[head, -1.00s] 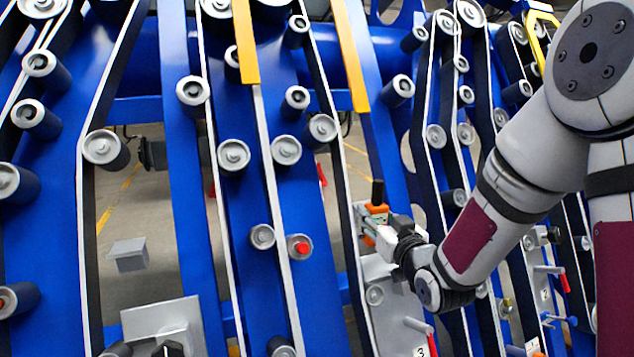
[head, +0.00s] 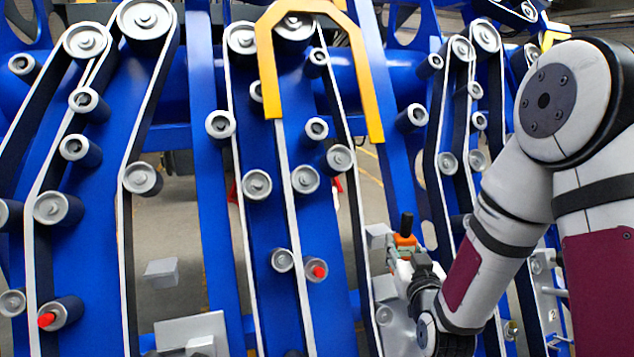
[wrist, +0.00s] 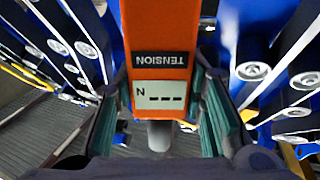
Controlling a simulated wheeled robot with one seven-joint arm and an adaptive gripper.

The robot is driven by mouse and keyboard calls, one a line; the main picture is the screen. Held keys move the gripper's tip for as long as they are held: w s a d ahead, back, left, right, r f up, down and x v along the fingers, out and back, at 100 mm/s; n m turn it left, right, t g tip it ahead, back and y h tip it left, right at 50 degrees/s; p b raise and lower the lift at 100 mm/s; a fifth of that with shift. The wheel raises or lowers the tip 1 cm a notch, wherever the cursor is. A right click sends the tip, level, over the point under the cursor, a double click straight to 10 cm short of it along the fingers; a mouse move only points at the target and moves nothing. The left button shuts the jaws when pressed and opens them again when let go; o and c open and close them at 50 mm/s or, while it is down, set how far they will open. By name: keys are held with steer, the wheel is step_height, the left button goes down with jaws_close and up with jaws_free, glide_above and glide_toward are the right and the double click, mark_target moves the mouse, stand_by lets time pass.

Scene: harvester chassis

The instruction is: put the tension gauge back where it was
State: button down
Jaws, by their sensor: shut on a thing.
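The tension gauge (wrist: 161,65) is an orange block with a "TENSION" label and a small display showing "N" and dashes. In the head view the gauge (head: 404,240) shows as a small orange piece with a black upright stub, low right of centre. My gripper (head: 412,262) is shut on it, with a finger on each side in the wrist view (wrist: 163,100). A grey bracket plate (head: 378,237) stands just left of the gauge. I cannot tell whether the gauge touches it. The gauge's far end is cut off in the wrist view.
Blue upright frames (head: 207,180) carry belts and several grey rollers (head: 305,179) close left of my gripper. A yellow hooped guard (head: 268,70) stands above. Red-tipped rollers (head: 316,271) and a grey box (head: 161,272) sit lower left. Open floor shows between frames.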

mark_target(409, 216)
steer(key=r+p, duration=0.5)
steer(key=r, duration=0.1)
steer(key=s+r+p, duration=0.1)
steer(key=r+p, duration=0.2)
steer(key=r, duration=0.1)
steer(key=shift+p, duration=0.35)
steer(key=s+f, duration=0.3)
steer(key=f, duration=0.4)
steer(key=s+f, duration=0.4)
steer(key=f, duration=0.3)
